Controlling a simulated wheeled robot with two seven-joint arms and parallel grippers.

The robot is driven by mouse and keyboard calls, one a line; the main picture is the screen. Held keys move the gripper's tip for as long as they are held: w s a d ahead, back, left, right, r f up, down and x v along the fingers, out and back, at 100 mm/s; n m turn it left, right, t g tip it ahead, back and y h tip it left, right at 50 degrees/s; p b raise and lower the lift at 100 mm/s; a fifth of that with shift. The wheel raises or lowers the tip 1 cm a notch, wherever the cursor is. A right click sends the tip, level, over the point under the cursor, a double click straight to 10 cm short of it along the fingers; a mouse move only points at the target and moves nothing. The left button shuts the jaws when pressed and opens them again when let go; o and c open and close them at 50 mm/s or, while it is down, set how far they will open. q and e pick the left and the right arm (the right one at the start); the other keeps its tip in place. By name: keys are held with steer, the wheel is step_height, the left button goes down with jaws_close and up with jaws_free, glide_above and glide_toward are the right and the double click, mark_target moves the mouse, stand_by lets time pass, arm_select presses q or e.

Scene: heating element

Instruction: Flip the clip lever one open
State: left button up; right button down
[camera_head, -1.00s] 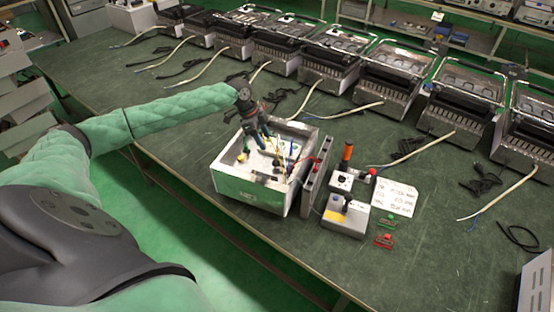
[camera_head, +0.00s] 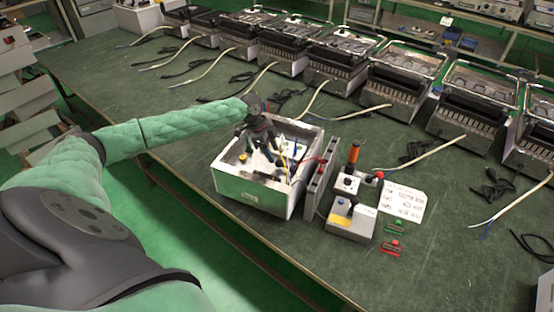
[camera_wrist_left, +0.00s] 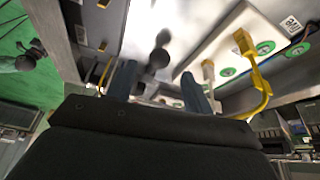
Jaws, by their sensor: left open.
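The open metal box (camera_head: 250,190) stands on the green bench, with wires and a light panel inside. My left gripper (camera_head: 262,150) reaches down into the box from the upper left, with its jaws open and apart. In the left wrist view its two fingers (camera_wrist_left: 160,92) point into the box and nothing shows between them but the blurred interior. A yellow clip lever (camera_wrist_left: 252,62) is on the white panel (camera_wrist_left: 215,45), to the right of the fingers and apart from them. A second yellow piece (camera_wrist_left: 104,72) shows to the left. I cannot tell which is clip lever one.
A grey tester (camera_head: 350,218) with an orange-handled part (camera_head: 353,153) stands right of the box. A white label sheet (camera_head: 403,202) and small green and red pieces (camera_head: 392,247) lie nearby. Several heater units (camera_head: 400,85) line the back. The front right bench is fairly clear.

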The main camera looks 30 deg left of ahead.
arm_select(q)
steer(key=shift+p+x, duration=0.65)
steer(key=shift+x, duration=1.85)
arm_select(e)
steer(key=shift+s+d+f, duration=0.1)
steer(key=shift+d+f, duration=0.05)
steer(key=shift+f, duration=0.55)
steer(key=shift+s+d+f, duration=0.1)
steer(key=shift+d+f, duration=0.1)
steer(key=shift+f, duration=0.5)
steer(key=shift+s+d+f, duration=0.1)
steer(key=shift+d+f, duration=0.05)
steer(key=shift+f, duration=0.55)
arm_select(q)
steer(key=shift+c, duration=0.2)
jaws_close()
arm_select(e)
steer(key=shift+w+t, duration=0.1)
steer(key=shift+t, duration=0.2)
